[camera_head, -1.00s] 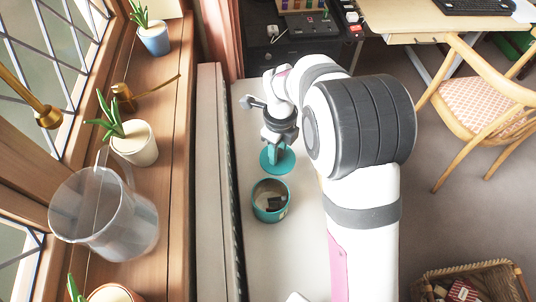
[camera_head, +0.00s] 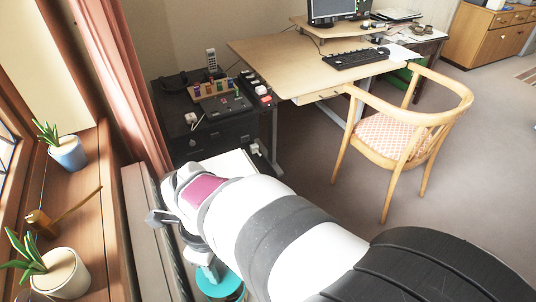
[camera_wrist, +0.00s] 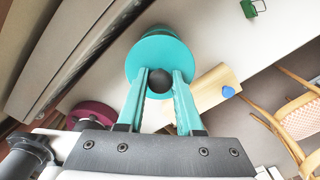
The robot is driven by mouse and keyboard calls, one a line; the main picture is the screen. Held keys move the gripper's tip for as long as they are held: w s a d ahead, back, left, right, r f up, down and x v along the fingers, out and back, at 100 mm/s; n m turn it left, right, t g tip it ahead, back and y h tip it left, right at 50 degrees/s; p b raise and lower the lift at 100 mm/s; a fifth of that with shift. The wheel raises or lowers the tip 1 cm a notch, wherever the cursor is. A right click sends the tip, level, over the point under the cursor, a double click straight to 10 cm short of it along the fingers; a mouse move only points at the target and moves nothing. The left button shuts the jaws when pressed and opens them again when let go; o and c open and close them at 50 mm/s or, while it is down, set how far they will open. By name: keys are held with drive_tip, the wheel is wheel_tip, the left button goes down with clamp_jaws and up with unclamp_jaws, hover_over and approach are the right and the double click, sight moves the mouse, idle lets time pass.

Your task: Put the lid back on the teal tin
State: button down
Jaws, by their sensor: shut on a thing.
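My gripper (camera_wrist: 161,77) is shut on the dark round knob of the teal lid (camera_wrist: 160,52), with one teal finger on each side of the knob. The lid is a flat disc facing the wrist camera. In the head view the lid (camera_head: 214,284) shows low in the picture, below my wrist. A teal band past the lid's far edge in the wrist view looks like the teal tin (camera_wrist: 158,30), mostly hidden behind the lid. A bit of teal also shows beside the lid in the head view. I cannot tell whether lid and tin touch.
In the wrist view, a wooden board (camera_wrist: 212,90) with a blue knob (camera_wrist: 228,91) lies right of the lid, and a maroon round thing (camera_wrist: 93,113) lower left. Potted plants (camera_head: 62,272) stand on the left sill. A chair (camera_head: 392,135) and desk (camera_head: 272,58) stand beyond.

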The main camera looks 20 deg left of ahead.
sight(222, 276)
drive_tip(key=shift+f, duration=2.9)
drive_tip(key=shift+f, duration=0.2)
unclamp_jaws()
drive_tip(key=shift+r, duration=3.55)
clamp_jaws()
